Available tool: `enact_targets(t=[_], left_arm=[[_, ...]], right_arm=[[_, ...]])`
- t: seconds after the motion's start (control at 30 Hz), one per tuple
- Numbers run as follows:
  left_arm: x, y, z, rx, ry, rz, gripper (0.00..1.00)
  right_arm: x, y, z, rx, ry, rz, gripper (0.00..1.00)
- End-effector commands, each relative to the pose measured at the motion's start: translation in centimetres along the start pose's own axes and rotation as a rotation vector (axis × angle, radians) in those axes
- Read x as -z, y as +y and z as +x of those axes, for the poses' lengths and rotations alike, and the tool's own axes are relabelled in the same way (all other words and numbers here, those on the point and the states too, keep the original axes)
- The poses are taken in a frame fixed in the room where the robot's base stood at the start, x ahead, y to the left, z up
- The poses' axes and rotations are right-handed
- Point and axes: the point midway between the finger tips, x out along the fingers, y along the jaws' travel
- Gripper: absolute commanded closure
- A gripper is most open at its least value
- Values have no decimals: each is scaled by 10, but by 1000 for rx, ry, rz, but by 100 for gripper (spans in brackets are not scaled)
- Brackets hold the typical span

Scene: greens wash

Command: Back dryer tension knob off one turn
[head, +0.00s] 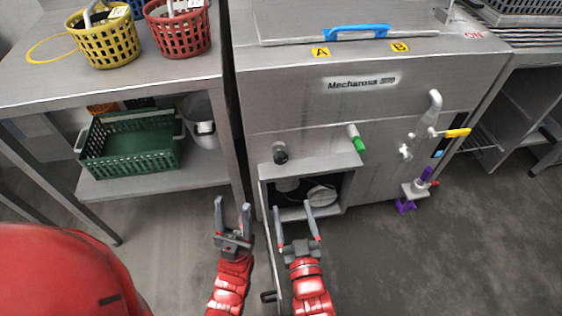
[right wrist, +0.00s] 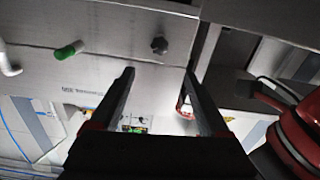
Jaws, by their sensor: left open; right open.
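A dark lobed knob (head: 280,152) sits on the front of the steel Mecharosa machine (head: 330,110), left of a green-tipped handle (head: 358,140) and above an open compartment. No label on it can be read. In the right wrist view the knob (right wrist: 159,45) shows beyond the fingertips, apart from them, with the green-tipped handle (right wrist: 68,50) to its left. My right gripper (head: 293,207) is open and empty, low in front of the compartment. It also shows in the right wrist view (right wrist: 161,75). My left gripper (head: 233,204) is open and empty, left of it.
The open compartment (head: 298,209) holds a round metal part. A yellow lever (head: 457,132) and a purple fitting (head: 405,206) stick out at the machine's right. A steel table (head: 140,82) with baskets and a green crate (head: 125,165) stands at left. The floor at right is clear.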

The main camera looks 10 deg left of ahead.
Motion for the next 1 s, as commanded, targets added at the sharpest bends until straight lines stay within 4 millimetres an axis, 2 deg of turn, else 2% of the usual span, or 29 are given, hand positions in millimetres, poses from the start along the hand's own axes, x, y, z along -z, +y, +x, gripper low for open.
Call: enact_targets(t=[0.27, 0.7, 0.8, 1.0], left_arm=[[-3, 1, -19, 0, 0, 0, 50], [-2, 1, -36, -29, 21, 9, 50], [-2, 1, -39, -33, 25, 11, 50], [-2, 1, -40, -37, 29, 12, 50]], right_arm=[[-1, 2, 53, -4, 9, -4, 20], [1, 2, 140, -3, 6, -1, 20], [0, 0, 153, -1, 5, -2, 20], [2, 1, 165, -1, 6, -1, 20]])
